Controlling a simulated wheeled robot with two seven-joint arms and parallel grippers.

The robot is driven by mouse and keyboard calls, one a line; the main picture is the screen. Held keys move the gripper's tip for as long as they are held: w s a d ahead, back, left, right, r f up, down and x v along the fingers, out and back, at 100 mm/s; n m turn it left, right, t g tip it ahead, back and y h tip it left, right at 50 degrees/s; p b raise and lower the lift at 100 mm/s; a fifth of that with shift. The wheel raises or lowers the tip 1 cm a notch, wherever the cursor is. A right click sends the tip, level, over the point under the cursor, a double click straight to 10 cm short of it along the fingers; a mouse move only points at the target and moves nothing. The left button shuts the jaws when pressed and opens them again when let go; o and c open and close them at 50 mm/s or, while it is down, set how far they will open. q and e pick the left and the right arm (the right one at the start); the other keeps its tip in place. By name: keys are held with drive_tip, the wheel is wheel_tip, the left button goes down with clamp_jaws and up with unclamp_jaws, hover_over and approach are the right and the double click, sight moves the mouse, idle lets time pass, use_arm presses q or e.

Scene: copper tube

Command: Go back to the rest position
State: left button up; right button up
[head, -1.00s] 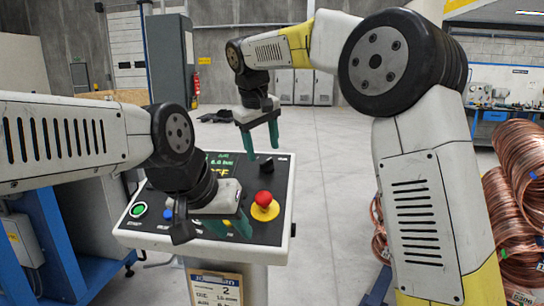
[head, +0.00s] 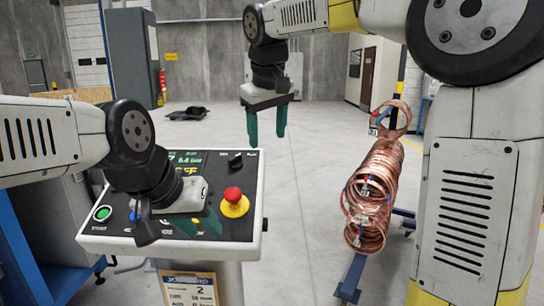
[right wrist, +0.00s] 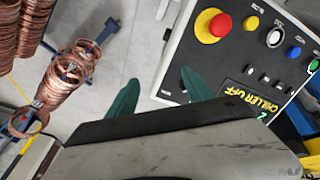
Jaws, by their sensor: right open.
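My right gripper (head: 267,124) is open and empty, pointing down beyond the back right corner of the control panel (head: 93,243). Its two green fingers also show apart in the right wrist view (right wrist: 157,95), with the panel beyond them. My left gripper (head: 208,222) is low over the front middle of the panel. Its green fingers overlap in this view, so their gap is unclear, and I see nothing held in them. The red stop button (head: 232,195) on its yellow base is just right of the left gripper.
Copper tube coils (head: 372,185) hang on a blue stand (head: 352,276) right of the panel, partly beside my right arm. A clipboard sheet (head: 188,290) is on the panel's front. A dark object (head: 189,113) lies on the floor behind. The floor between panel and coils is clear.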

drive_tip(key=s+d+f+m+y, duration=0.1)
drive_tip(key=s+d+f+m, duration=0.25)
drive_tip(key=s+d, duration=0.75)
drive_tip(key=s+d+f+m+t+y, duration=0.1)
drive_tip(key=s+d+f+m+t, duration=0.1)
drive_tip(key=s+d+f, duration=0.4)
drive_tip(key=s+f+m, duration=0.1)
drive_tip(key=s+f, duration=0.1)
drive_tip(key=s, duration=0.1)
drive_tip(key=shift+s+f, duration=0.35)
drive_tip(key=shift+f, duration=0.05)
